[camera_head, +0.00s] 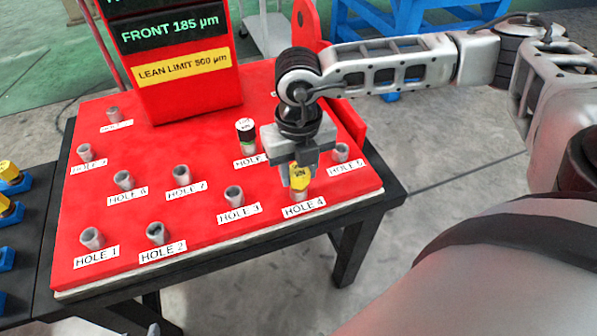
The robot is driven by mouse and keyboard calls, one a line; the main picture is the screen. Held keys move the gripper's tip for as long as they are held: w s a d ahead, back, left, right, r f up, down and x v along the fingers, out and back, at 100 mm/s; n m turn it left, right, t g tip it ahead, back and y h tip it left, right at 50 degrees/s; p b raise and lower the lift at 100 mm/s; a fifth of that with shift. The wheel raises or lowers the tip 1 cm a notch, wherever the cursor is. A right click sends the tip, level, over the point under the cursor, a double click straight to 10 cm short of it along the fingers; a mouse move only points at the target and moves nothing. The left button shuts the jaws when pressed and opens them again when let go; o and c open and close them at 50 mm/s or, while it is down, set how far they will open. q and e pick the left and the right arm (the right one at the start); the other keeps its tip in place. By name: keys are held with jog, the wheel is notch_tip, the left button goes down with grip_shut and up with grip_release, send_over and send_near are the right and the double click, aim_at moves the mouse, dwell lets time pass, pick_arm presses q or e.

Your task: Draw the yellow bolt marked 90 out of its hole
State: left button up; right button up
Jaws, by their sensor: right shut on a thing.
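The yellow bolt (300,180) stands upright at the hole labelled HOLE 4, near the front right of the red plate (205,212). The mark on its head is too small to read surely. My right gripper (299,172) points down over it and is shut on its head. Whether the bolt's lower end is still inside the hole cannot be told, as the hole's mouth is hidden. My left gripper is not in view.
A black bolt with a white top (246,135) stands in a hole just left of my gripper. Several empty hole sleeves, such as HOLE 3 (234,195), surround it. A red display (185,60) rises behind. Yellow bolts in blue holders (10,207) sit at the left edge.

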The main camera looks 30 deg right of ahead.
jog(key=shift+r, duration=0.1)
jog(key=shift+r+p, duration=1.85)
jog(key=shift+r, duration=1)
